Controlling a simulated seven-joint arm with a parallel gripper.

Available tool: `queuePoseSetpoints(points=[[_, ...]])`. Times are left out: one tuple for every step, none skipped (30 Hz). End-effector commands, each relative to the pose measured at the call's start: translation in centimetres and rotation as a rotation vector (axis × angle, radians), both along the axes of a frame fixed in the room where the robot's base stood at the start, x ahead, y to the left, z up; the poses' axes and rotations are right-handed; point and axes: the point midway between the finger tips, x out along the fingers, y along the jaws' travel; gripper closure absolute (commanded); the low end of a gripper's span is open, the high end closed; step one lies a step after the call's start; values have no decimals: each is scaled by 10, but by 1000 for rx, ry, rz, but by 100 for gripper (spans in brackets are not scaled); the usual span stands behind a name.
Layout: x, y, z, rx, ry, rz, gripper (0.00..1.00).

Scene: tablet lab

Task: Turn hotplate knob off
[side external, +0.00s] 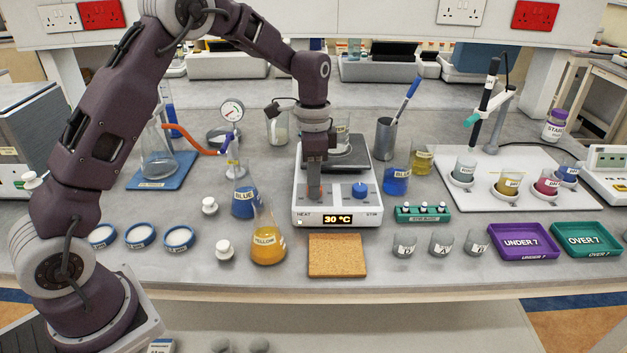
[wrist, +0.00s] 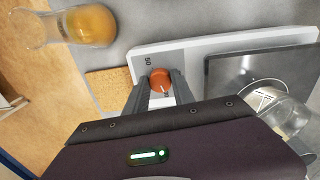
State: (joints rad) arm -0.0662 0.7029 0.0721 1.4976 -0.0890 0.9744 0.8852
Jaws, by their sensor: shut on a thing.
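The white hotplate (side external: 336,215) stands at the middle of the bench, with a display reading 30 °C. Its red-orange heat knob (wrist: 160,79) sits at the front left of the panel; in the side view my gripper (side external: 315,188) mostly covers it. In the wrist view my gripper (wrist: 161,88) has its two fingers on either side of the red knob, shut on it. A blue stir knob (side external: 360,189) sits to the right on the same panel. A beaker (side external: 342,139) stands on the dark top plate (side external: 347,157).
A cork mat (side external: 337,256) lies in front of the hotplate. A yellow flask (side external: 267,240) and a blue flask (side external: 244,200) stand close on the left. A blue beaker (side external: 396,181) and a green vial rack (side external: 422,214) stand on the right.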

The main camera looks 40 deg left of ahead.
Motion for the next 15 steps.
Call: queuePoseSetpoints(points=[[0, 0, 1, -1, -1, 30, 100], [0, 0, 1, -1, -1, 51, 100], [0, 0, 1, -1, -1, 83, 100], [0, 0, 1, -1, -1, 108, 100], [0, 0, 1, -1, -1, 135, 100], [0, 0, 1, -1, -1, 172, 100], [0, 0, 1, 0, -1, 200, 100], [0, 0, 1, 0, -1, 229, 100], [-1, 0, 1, 1, -1, 267, 100], [-1, 0, 1, 0, 0, 296, 100], [-1, 0, 1, 0, 0, 324, 100], [-1, -1, 1, 0, 0, 363, 100], [-1, -1, 1, 0, 0, 391, 100], [-1, -1, 1, -1, -1, 419, 100], [-1, -1, 1, -1, -1, 458, 100]])
